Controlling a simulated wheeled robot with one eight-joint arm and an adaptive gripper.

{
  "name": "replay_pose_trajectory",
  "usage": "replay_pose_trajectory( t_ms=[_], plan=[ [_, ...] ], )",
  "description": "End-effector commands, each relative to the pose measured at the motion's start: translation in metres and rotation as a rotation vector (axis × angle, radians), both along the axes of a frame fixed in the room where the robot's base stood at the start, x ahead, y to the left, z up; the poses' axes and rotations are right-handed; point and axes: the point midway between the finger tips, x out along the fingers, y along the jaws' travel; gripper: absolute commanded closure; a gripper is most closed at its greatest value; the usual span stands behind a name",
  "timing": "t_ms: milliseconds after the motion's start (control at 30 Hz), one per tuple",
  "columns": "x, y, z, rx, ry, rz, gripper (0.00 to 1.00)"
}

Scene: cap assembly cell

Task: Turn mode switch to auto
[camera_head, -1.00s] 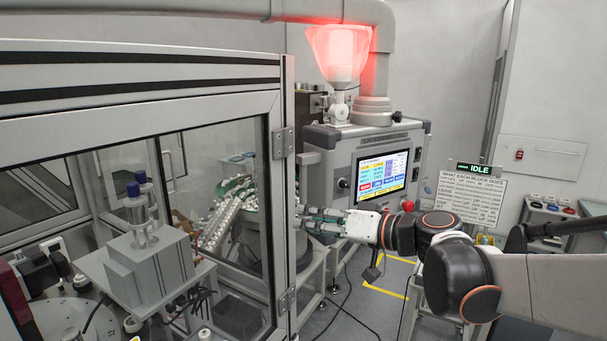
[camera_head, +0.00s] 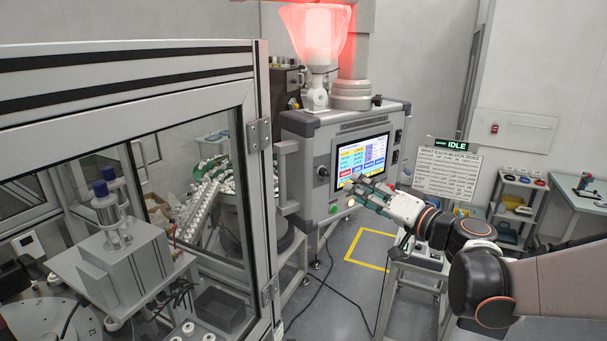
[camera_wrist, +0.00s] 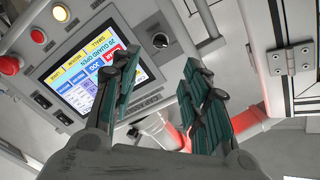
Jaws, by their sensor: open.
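The control panel (camera_head: 345,135) stands in the middle of the head view, with a lit touchscreen (camera_head: 362,158). A black rotary knob (camera_head: 323,171), apparently the mode switch, sits left of the screen; its setting is too small to read. The same knob shows upper middle in the wrist view (camera_wrist: 160,40), beyond my fingers. My gripper (camera_head: 356,190) is open and empty, in front of the panel by the screen's lower edge, right of the knob. In the wrist view my gripper's green-padded fingers (camera_wrist: 160,78) stand apart, one covering part of the screen.
A guard door frame (camera_head: 262,200) stands left of the panel; its hinge (camera_wrist: 292,62) shows in the wrist view. A red lamp (camera_head: 316,35) glows above. An IDLE sign (camera_head: 450,145) stands right.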

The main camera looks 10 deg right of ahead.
Motion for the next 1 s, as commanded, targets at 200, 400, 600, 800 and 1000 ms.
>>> replay_pose_trajectory(
  t_ms=[200,400,600,800,1000],
  plan=[
    [0.04,0.022,0.0,-0.001,0.0,0.004,0.58],
    [0.072,0.038,0.0,-0.001,0.0,0.004,0.58],
    [0.091,0.047,0.0,-0.001,0.0,0.002,0.58],
    [0.097,0.05,0.0,-0.001,0.0,0.001,0.58],
    [0.097,0.05,0.0,-0.001,0.0,0.001,0.58]
  ],
)
